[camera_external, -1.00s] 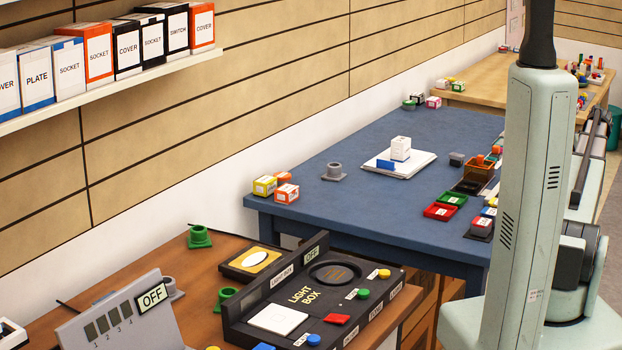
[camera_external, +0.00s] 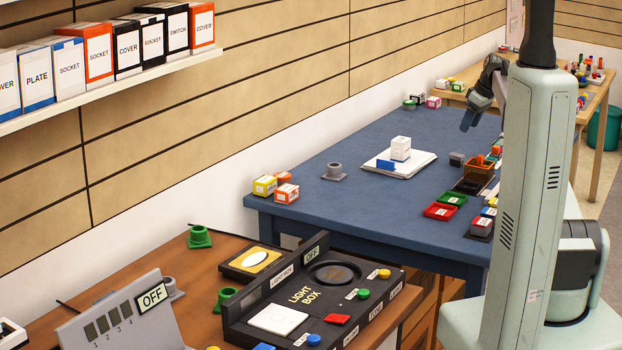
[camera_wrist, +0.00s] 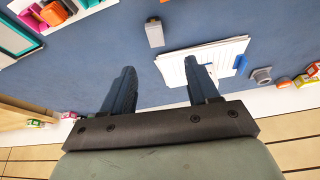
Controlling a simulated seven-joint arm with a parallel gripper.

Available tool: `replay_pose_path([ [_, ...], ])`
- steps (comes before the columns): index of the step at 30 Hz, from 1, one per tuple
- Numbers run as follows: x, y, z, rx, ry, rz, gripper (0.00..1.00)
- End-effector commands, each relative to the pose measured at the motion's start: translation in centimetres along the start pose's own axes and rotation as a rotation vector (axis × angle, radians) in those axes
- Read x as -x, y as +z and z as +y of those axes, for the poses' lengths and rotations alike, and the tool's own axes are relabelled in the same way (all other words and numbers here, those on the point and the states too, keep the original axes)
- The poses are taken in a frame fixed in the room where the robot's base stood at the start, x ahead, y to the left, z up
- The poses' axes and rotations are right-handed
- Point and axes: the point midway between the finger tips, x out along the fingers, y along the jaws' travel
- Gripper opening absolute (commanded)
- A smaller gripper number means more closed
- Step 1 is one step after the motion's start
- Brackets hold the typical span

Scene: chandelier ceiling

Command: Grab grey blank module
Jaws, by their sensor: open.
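A small grey block (camera_external: 456,159), which looks like the grey blank module, sits on the blue table between the white paper stack and the parts trays. In the wrist view the grey block (camera_wrist: 154,35) stands beyond my fingertips, near the top middle. My gripper (camera_external: 470,122) is open and empty, above the far part of the blue table, behind the block in the external view.
A white paper stack (camera_external: 415,168) bears a white box (camera_external: 400,147) and a blue piece. Red, green and black trays (camera_external: 441,211) line the table's right side. A grey round fitting (camera_external: 334,172) and small boxes (camera_external: 286,193) stand left. The far blue tabletop is largely clear.

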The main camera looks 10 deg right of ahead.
Motion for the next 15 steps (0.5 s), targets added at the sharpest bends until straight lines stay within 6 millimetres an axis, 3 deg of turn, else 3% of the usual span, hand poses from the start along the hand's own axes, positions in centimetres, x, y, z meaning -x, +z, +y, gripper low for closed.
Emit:
replay_pose_path([
  [15,-7.5,0.1,0.1,-0.003,0.001,0.0,0.6],
])
